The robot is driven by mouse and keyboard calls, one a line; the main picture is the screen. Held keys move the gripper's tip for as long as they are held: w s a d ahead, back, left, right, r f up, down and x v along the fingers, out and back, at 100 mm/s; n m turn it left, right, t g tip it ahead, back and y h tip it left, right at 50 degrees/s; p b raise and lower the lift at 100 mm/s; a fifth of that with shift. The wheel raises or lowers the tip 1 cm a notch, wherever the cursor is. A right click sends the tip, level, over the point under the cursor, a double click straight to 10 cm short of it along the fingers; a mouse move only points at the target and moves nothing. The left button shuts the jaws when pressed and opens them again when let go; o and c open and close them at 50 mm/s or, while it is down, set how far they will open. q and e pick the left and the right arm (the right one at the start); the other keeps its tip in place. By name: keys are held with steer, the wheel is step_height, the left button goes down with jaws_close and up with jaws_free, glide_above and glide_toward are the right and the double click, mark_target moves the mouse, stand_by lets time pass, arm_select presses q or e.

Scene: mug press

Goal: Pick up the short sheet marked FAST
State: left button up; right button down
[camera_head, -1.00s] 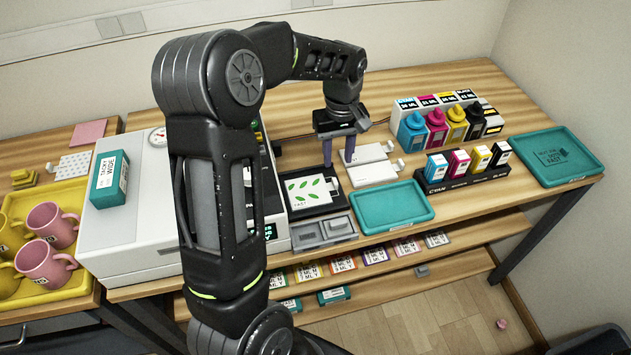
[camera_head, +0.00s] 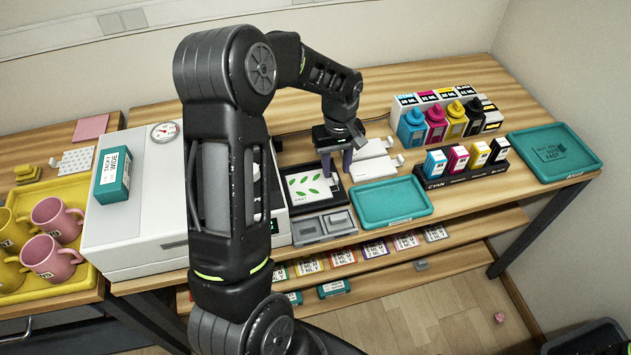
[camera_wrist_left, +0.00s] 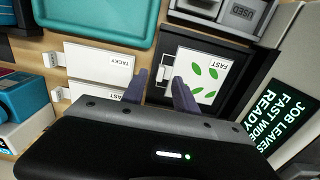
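The short sheet marked FAST (camera_head: 308,187) is white with green leaves and lies flat in a black tray (camera_head: 299,206). In the left wrist view the sheet (camera_wrist_left: 206,72) has the word FAST at its edge and a small pale tab (camera_wrist_left: 165,71) on its left side. My left gripper (camera_head: 337,164) is over the tray's right side, pointing down. In the left wrist view its two dark fingers (camera_wrist_left: 160,84) are apart, one each side of the tab, with nothing clearly gripped. Whether they touch the tab cannot be told. My right gripper is out of view.
White plates, one marked TACKY (camera_wrist_left: 100,63), lie beside the black tray. A teal tray (camera_head: 392,219) is to its right, and a grey tray marked USED (camera_wrist_left: 237,10) is in front. The white press (camera_head: 140,215) stands left, partly hidden by my arm. Ink bottles (camera_head: 437,124) stand behind.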

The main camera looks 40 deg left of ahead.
arm_select(q)
step_height(320, 180, down, 2)
steer(key=shift+f, duration=0.25)
steer(key=shift+c, duration=0.2)
jaws_close()
stand_by(0.4)
